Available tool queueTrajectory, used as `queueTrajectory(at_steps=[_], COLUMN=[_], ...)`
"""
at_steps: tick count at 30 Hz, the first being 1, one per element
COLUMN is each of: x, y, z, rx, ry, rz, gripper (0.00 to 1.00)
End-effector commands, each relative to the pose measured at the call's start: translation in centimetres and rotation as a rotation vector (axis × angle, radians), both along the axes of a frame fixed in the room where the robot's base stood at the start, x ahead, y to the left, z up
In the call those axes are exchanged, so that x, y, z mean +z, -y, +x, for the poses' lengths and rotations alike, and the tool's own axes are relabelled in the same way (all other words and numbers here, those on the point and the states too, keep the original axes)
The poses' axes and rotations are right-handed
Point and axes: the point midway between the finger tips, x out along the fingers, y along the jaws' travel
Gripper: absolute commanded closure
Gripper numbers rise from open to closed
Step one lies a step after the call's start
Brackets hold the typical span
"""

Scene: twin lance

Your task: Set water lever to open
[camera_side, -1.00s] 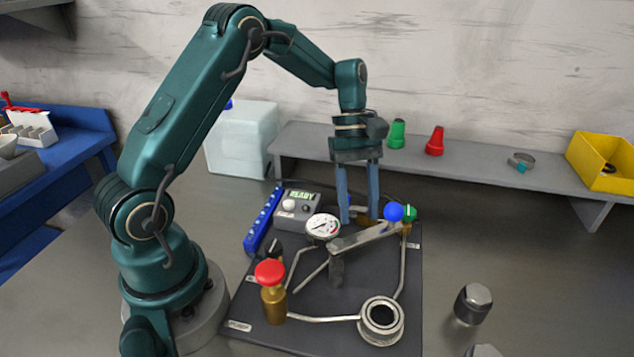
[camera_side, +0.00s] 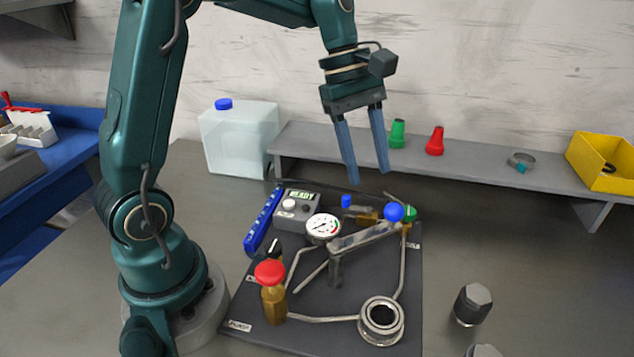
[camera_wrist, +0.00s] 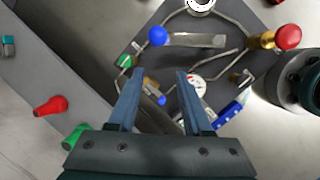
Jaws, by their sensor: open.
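A small brass valve (camera_side: 368,216) with a blue-ended lever (camera_side: 346,201) sits at the back of the dark panel (camera_side: 345,340); the blue end points left in the side view. No readable label marks it as the water lever. A larger blue ball (camera_side: 393,212) tops a grey metal bar in front of it. The brass valve (camera_wrist: 150,83) and its blue end (camera_wrist: 161,99) show between the fingers in the wrist view. My gripper (camera_side: 369,178) is open and empty, tilted, above the valve and apart from it; it also shows in the wrist view (camera_wrist: 160,71).
On the panel are a green knob (camera_side: 409,213), gauge (camera_side: 323,227), red knob (camera_side: 270,272), black knob (camera_side: 274,248), grey READY box (camera_side: 298,208) and steel ring (camera_side: 381,319). A low shelf (camera_side: 480,172) behind bears green and red cones. Air above the panel is free.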

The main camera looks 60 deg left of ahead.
Motion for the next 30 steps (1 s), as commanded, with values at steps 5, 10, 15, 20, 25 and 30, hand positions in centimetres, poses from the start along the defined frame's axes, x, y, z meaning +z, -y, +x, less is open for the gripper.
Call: queueTrajectory(at_steps=[5, 10, 15, 20, 25, 30], x=[1.8, 3.0, 3.8, 4.3, 4.5, 4.3], y=[1.0, 1.7, 2.3, 2.6, 2.8, 2.9], z=[-1.6, -3.2, -4.9, -6.6, -8.4, -10.2], rx=[-0.083, -0.175, -0.275, -0.377, -0.497, -0.625], ry=[0.072, 0.141, 0.209, 0.272, 0.338, 0.403], rz=[0.049, 0.100, 0.156, 0.212, 0.280, 0.353], gripper=[0.50, 0.50, 0.50, 0.50, 0.50, 0.50])
